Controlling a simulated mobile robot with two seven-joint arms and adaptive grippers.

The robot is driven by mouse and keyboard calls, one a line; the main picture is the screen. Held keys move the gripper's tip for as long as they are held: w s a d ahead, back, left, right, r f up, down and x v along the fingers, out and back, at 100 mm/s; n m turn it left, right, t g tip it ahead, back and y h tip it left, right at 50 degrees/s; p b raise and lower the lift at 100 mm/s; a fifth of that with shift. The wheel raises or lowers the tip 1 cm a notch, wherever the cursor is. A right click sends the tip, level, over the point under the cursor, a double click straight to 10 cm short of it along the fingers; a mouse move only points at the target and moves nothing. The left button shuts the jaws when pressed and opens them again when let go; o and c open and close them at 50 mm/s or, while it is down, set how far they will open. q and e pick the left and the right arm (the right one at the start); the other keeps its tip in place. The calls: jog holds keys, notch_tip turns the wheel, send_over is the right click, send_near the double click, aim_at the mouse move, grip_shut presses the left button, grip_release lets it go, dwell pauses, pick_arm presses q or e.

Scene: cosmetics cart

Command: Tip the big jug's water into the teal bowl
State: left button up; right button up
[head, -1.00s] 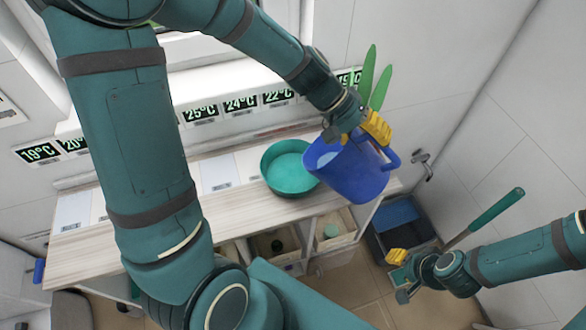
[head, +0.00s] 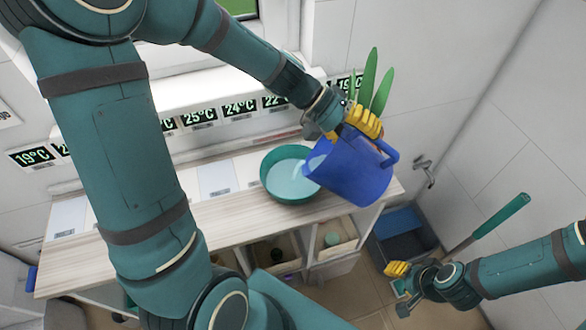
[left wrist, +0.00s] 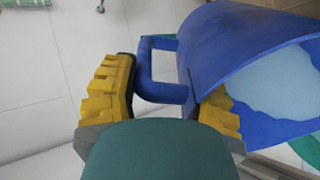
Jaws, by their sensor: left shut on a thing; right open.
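The big blue jug (head: 350,172) is tilted left, its mouth over the right rim of the teal bowl (head: 290,198). Its handle points right. The bowl stands upright on the cart top and holds pale water (head: 288,180). In the left wrist view, pale water also shows inside the tilted jug (left wrist: 225,50). My left gripper (head: 350,125) is shut on the jug near its upper side; the exact contact is partly hidden. Its yellow fingers also show in the left wrist view (left wrist: 165,108). My right gripper (head: 400,285) is open and empty, low at the right.
The wooden cart top (head: 235,218) has open bins below its front edge. A row of temperature displays (head: 200,118) runs along the back. Green leaves (head: 378,88) rise behind the jug. A dark blue bin (head: 400,235) and a green-handled tool (head: 500,216) are at right.

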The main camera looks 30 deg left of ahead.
pick_arm(q)
jog(key=shift+a+r, duration=0.15)
jog(key=shift+s+a+h+b, duration=0.2)
jog(key=shift+a+h+b, duration=0.65)
jog(key=shift+a+h, duration=0.2)
dwell(1.5)
jog(key=shift+a, duration=0.2)
